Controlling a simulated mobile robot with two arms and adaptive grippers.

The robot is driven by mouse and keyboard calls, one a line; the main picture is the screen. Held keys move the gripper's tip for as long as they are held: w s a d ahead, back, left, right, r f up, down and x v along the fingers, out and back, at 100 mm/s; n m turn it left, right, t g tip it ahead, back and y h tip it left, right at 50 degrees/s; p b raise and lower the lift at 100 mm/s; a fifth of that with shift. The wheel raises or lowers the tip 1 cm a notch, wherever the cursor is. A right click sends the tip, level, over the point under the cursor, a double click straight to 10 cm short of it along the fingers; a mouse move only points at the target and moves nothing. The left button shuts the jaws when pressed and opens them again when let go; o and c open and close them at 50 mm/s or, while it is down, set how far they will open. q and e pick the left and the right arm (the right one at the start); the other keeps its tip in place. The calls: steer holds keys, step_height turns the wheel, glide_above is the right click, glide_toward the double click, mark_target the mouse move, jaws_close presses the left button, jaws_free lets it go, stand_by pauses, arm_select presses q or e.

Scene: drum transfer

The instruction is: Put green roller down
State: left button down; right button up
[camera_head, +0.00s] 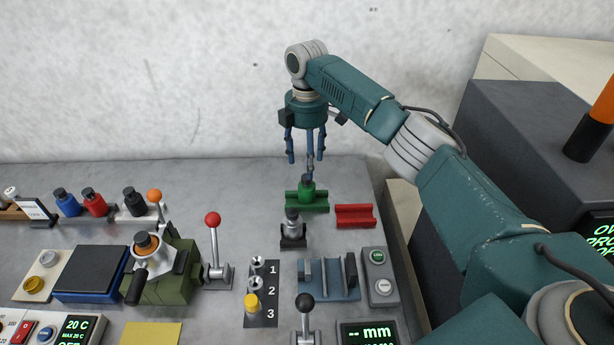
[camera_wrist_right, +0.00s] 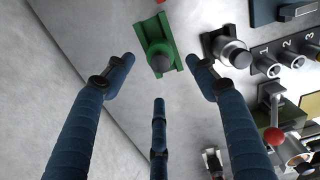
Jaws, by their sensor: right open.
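The green roller (camera_head: 307,191) has a dark end knob and sits at the green cradle (camera_head: 293,203) on the bench. Its knob points up in the head view. In the wrist view the roller (camera_wrist_right: 157,47) and green cradle (camera_wrist_right: 171,34) show between the upper fingertips. My right gripper (camera_head: 306,162) hangs fingers down just above the roller. Its three blue fingers are spread and hold nothing. The fingers also show in the wrist view (camera_wrist_right: 161,76). The lower finger is near the roller, but I cannot tell whether it touches. My left gripper is not in view.
An empty red cradle (camera_head: 355,216) lies right of the green one. A grey-black piece (camera_head: 292,230) stands in front. A red-knobbed lever (camera_head: 214,245) rises nearby. A wall (camera_head: 150,80) stands behind.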

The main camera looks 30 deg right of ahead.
steer(key=shift+r+b, duration=0.3)
steer(key=shift+r, duration=2.1)
steer(key=shift+s+f, duration=0.1)
